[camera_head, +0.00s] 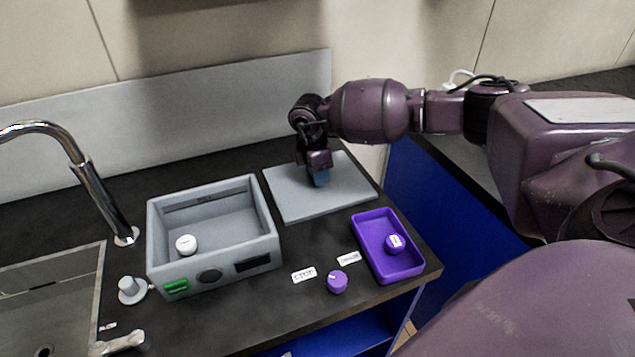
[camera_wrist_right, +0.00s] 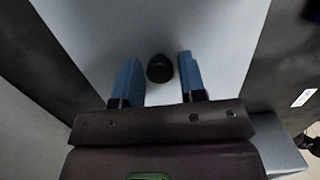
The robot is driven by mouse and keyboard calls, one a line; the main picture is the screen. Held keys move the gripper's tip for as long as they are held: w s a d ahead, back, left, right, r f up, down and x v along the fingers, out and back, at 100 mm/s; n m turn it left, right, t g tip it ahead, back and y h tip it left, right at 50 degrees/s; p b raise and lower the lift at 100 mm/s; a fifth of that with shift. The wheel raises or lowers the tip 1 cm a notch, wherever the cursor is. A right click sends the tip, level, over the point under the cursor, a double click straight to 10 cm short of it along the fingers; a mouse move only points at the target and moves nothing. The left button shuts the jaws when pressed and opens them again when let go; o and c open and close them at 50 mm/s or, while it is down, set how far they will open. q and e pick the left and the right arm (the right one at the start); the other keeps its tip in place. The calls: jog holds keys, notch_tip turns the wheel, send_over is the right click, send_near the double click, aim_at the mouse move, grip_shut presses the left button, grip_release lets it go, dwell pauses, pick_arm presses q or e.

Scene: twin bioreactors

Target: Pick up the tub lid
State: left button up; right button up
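The tub lid (camera_head: 345,193) is a flat grey plate lying on the dark counter, to the right of the grey tub (camera_head: 262,222). In the right wrist view the lid (camera_wrist_right: 215,35) fills the middle, with a round black knob (camera_wrist_right: 160,68) on it. My right gripper (camera_head: 320,178) is over the lid, pointing down. In the right wrist view its two blue fingers (camera_wrist_right: 160,78) are apart, one on each side of the knob, with gaps between. The knob is hidden behind the gripper in the head view. My left gripper is not in view.
The open tub holds a white round piece (camera_head: 186,244). A purple tray (camera_head: 409,268) with a purple round piece (camera_head: 395,243) stands at the front right. A purple knob (camera_head: 337,282) and small labels lie in front. A tap (camera_head: 90,180) and sink (camera_head: 50,300) are at left.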

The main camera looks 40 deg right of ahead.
grip_shut()
jog(key=shift+r, duration=0.1)
